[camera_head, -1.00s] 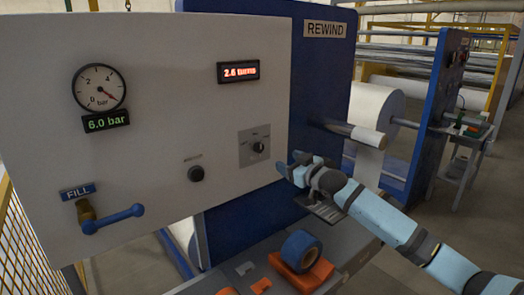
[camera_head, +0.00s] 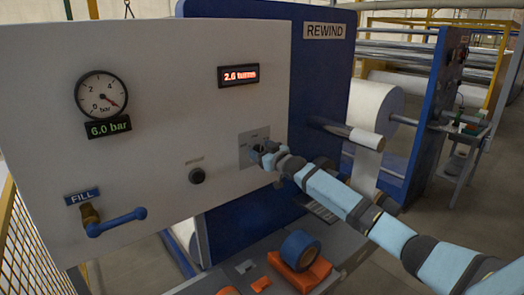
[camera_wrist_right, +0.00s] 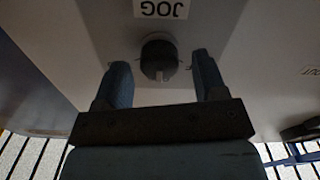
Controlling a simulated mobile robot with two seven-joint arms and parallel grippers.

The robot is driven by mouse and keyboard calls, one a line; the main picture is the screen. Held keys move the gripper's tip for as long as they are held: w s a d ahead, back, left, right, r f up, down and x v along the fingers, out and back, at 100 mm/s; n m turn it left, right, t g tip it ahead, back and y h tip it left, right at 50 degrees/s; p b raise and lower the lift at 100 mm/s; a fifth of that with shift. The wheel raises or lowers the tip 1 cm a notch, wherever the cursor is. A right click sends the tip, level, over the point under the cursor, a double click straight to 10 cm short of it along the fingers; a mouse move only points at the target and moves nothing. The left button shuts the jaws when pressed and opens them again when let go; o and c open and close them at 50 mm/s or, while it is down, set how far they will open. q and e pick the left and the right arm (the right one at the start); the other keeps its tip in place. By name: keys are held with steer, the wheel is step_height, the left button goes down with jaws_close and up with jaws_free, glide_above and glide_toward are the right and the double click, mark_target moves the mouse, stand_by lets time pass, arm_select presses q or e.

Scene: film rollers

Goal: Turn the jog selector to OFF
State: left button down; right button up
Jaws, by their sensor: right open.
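The jog selector (camera_wrist_right: 159,58) is a round dark knob with a light pointer mark, under an upside-down JOG label (camera_wrist_right: 161,8) in the right wrist view. In the head view its grey plate (camera_head: 246,138) shows on the white panel, and my gripper mostly covers the knob. My right gripper (camera_wrist_right: 158,78) is open, with one blue finger on each side of the knob and a gap to each. In the head view the right gripper (camera_head: 265,154) is at the selector plate. Whether the fingers touch the panel is unclear. My left gripper is not in view.
A black round knob (camera_head: 197,176) sits left of the selector. The FILL valve with its blue lever (camera_head: 122,220) is at lower left. The pressure gauge (camera_head: 101,94) reads beside a 6.0 bar display.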

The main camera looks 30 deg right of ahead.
steer(key=c, duration=0.9)
steer(key=shift+n, duration=0.5)
steer(key=n, duration=0.5)
steer(key=shift+a+n+p, duration=0.1)
steer(key=shift+n+p, duration=0.2)
steer(key=n, duration=0.5)
steer(key=shift+f, duration=0.15)
steer(key=shift+n, duration=0.3)
steer(key=o, duration=0.9)
steer(key=shift+p, duration=0.3)
